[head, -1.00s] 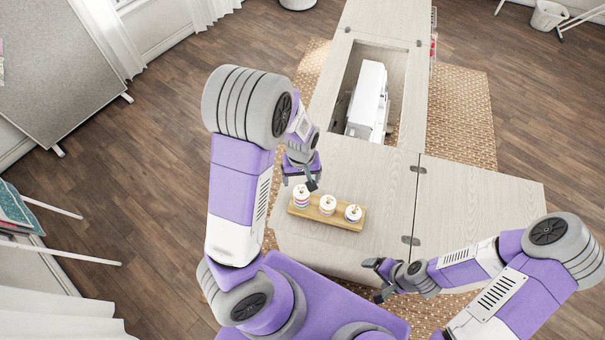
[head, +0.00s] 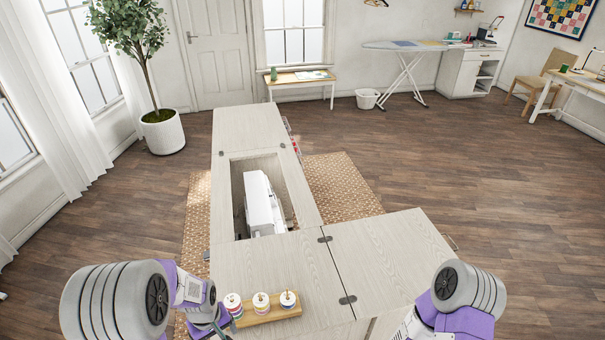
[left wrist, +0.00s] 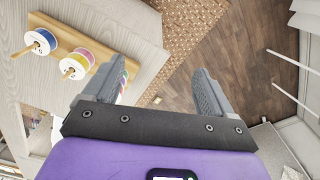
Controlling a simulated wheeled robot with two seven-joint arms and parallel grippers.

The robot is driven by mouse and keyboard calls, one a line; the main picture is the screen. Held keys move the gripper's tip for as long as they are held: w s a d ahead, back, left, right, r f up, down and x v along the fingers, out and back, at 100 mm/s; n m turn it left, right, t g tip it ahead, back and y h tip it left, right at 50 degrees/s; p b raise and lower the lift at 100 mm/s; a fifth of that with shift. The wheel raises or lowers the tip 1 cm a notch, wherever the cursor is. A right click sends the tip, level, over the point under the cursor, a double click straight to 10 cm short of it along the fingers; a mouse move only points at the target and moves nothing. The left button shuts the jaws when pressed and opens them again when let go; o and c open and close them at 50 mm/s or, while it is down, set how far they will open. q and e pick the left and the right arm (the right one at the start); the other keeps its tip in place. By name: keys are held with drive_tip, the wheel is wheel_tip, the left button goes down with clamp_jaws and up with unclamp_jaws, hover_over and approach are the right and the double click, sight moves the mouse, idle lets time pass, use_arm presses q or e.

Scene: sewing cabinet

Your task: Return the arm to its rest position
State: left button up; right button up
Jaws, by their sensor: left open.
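My left gripper (left wrist: 162,88) is open, with nothing held between its fingers in the left wrist view. In the head view my left arm comes in at the lower left, and the gripper is partly visible beside the left end of the wooden spool rack (head: 262,316). The rack carries a left spool (head: 233,303), a middle spool (head: 261,301) and a right spool (head: 288,298). In the left wrist view one spool is partly hidden behind the left-hand finger. My right arm shows at the lower right of the head view; its gripper is out of frame.
The sewing cabinet (head: 265,268) has a pale wood top with hinged panels. A white sewing machine (head: 262,203) lies in its open well. A woven rug (head: 345,187) is under the cabinet. Wood floor (head: 440,175) is clear to the right. A potted tree (head: 163,134) stands far left.

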use_arm(q)
drive_tip(key=s+d+f+m+h+b, duration=0.2)
drive_tip(key=s+d+f, duration=0.3)
drive_tip(key=f, duration=0.5)
drive_tip(key=s+d+f+m+h+b, duration=0.2)
drive_tip(key=s+d+f+b, duration=0.2)
drive_tip(key=d+f, duration=0.4)
wheel_tip(320, 180, down, 3)
drive_tip(key=shift+s+f+t+b, duration=0.1)
drive_tip(key=shift+s+t+b, duration=0.25)
drive_tip(key=shift+s, duration=0.5)
use_arm(e)
wheel_tip(320, 180, down, 7)
drive_tip(key=shift+w, duration=0.15)
